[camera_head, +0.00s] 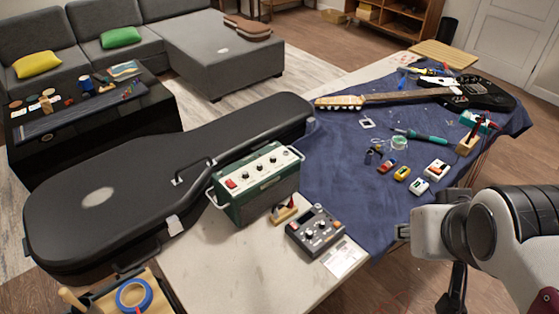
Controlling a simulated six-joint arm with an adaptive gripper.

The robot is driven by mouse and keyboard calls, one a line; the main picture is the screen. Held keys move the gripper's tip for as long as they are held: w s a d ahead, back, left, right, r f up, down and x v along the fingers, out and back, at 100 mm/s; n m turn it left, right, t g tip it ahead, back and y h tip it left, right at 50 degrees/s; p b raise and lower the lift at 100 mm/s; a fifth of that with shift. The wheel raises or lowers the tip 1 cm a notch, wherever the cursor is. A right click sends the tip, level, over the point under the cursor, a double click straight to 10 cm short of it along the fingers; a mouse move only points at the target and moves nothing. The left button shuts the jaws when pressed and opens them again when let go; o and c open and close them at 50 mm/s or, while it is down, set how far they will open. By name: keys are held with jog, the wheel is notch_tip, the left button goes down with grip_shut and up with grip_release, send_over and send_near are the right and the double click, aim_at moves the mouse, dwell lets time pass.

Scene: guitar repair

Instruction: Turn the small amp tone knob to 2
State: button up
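The small amp (258,197) is a green box with a pale control panel on top. It stands on the bare pale part of the table, right beside the black guitar case. A row of small dark knobs (262,164) and a red switch (231,183) show on its panel. The knobs are too small to tell which is the tone knob, or to read numbers and pointers. My arm is at the lower right, well apart from the amp. A dark part of my gripper (455,291) hangs below the wrist; its fingers are not clear, and I see nothing held.
A grey pedal unit (316,231) and a small wooden stand (285,213) sit right of the amp. The guitar case (150,185) lies left of it. The blue cloth (335,185) holds a guitar, several small pedals and tools. Bare table (215,265) lies in front.

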jog(key=w+n+t, duration=0.4)
jog(key=w+t, duration=0.1)
jog(key=w, duration=2.2)
jog(key=w+a+f+n+y, duration=0.3)
jog(key=w+a+f+y, duration=0.3)
jog(key=w, duration=0.4)
jog(key=n+g+y, duration=0.3)
jog(key=n+y, duration=0.2)
jog(key=y, duration=0.5)
send_near(276, 159)
jog(key=shift+a+f, duration=0.1)
jog(key=shift+a, duration=0.15)
jog(key=shift+w+a, duration=0.15)
jog(key=shift+x, duration=3.8)
